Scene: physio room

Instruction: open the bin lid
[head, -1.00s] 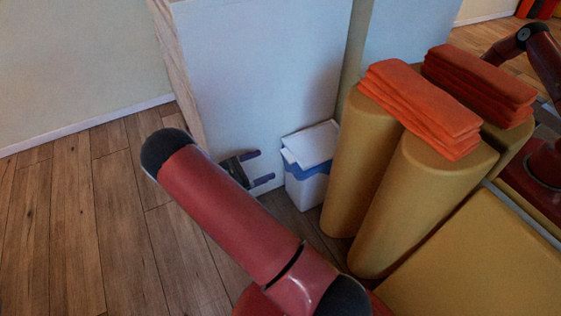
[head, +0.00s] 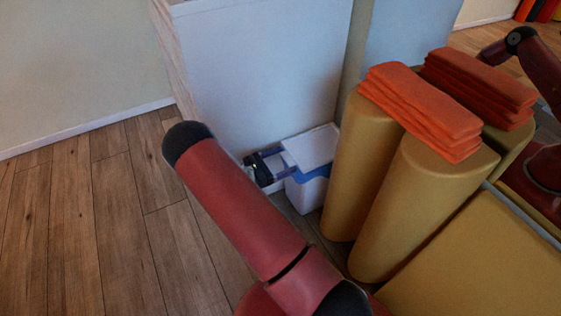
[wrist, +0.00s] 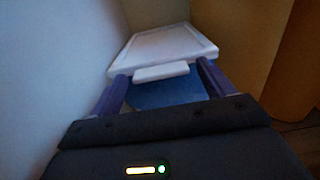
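The bin (head: 307,194) is a small white box with a blue upper band, standing on the floor against the pale cabinet. Its white lid (head: 314,147) lies over the top; I cannot tell whether a small gap is under it. In the wrist view the lid (wrist: 168,42) is ahead, with a white tab (wrist: 161,72) on its near edge and the blue front below. My gripper (head: 286,162) is at the bin's left side. Its purple fingers are spread, one on each side of the tab in the wrist view (wrist: 163,77), with nothing held between them.
A pale cabinet (head: 250,80) rises close behind the gripper and bin. Yellow bolsters (head: 420,200) stand close on the bin's right, with folded orange towels (head: 425,110) on top. The wooden floor (head: 90,220) is clear on the left.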

